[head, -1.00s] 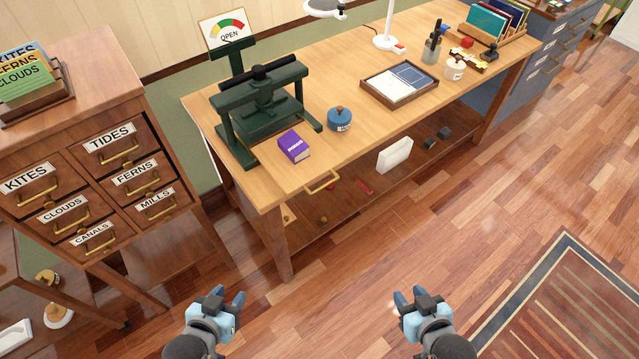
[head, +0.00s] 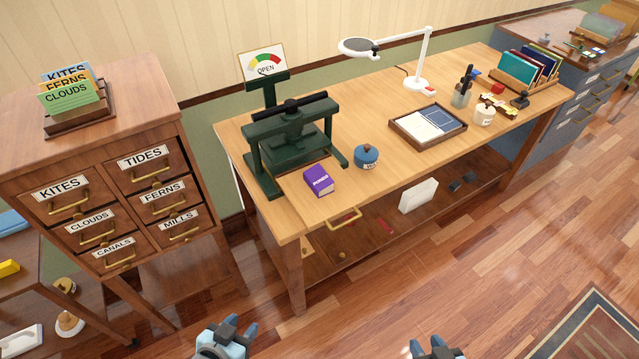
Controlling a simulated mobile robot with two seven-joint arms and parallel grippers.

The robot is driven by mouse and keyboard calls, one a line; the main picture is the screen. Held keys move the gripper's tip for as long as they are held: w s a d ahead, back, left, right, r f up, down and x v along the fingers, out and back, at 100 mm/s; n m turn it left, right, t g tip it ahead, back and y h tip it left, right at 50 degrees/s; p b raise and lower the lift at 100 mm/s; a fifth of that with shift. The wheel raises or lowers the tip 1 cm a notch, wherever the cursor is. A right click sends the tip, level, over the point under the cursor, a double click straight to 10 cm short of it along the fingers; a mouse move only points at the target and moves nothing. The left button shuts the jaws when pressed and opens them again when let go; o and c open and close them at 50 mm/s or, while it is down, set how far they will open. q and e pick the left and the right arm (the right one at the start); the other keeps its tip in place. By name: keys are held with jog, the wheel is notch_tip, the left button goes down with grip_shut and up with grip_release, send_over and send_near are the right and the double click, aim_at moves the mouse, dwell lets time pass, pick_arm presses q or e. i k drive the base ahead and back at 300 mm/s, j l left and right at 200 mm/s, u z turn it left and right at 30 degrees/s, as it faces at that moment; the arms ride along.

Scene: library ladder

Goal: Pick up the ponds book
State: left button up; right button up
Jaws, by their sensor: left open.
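The purple book (head: 319,181) lies on the front left part of the wooden workbench (head: 390,185), just in front of the dark green press (head: 290,140). Its cover has small light lettering that seems to read PONDS. My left gripper (head: 231,326) is at the bottom edge of the head view, open and empty, well below and to the left of the book. My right gripper (head: 428,346) is at the bottom edge, partly cut off, also well away from the book. Its jaw opening is not clear.
A blue lidded pot (head: 367,156) stands right of the book. A tray (head: 398,129) with papers and a lamp (head: 418,86) are further right. A drawer cabinet (head: 120,140) stands left. The floor before the bench is clear.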

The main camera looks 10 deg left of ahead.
aim_at(318, 180)
jog(key=i+l, duration=0.65)
jog(key=l, duration=0.2)
jog(key=i+l+u, duration=0.2)
jog(key=u, duration=0.3)
jog(key=i+l+u, duration=0.1)
jog(key=l+u, duration=0.35)
jog(key=u, duration=0.8)
